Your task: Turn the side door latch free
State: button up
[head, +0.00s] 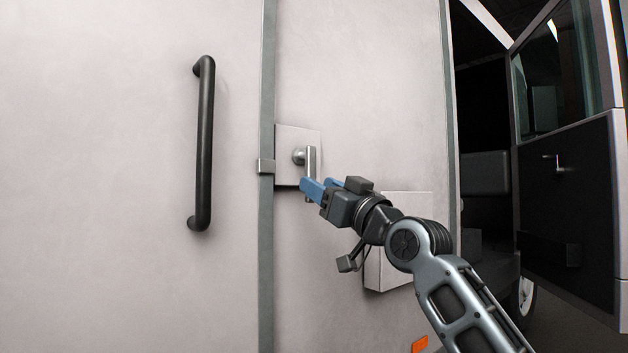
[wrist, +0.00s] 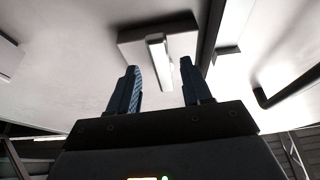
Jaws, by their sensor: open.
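The side door latch (head: 311,160) is a silver lever on a pale square plate (head: 287,144), right of the grey vertical door seam. Its lever hangs straight down from a round hub. My gripper (head: 318,187) has blue fingers and is at the lower end of the lever, with its jaws apart. In the wrist view the latch lever (wrist: 158,60) shows between and beyond the two open fingertips (wrist: 158,70). Nothing is gripped. The fingers partly hide the lower end of the lever in the head view; contact cannot be told.
A black vertical handle (head: 204,145) is on the door panel to the left. A pale box (head: 390,270) sticks out behind my arm. An open cab door (head: 570,190) stands at the right.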

jog(key=shift+v, duration=2.15)
jog(key=shift+f, duration=0.1)
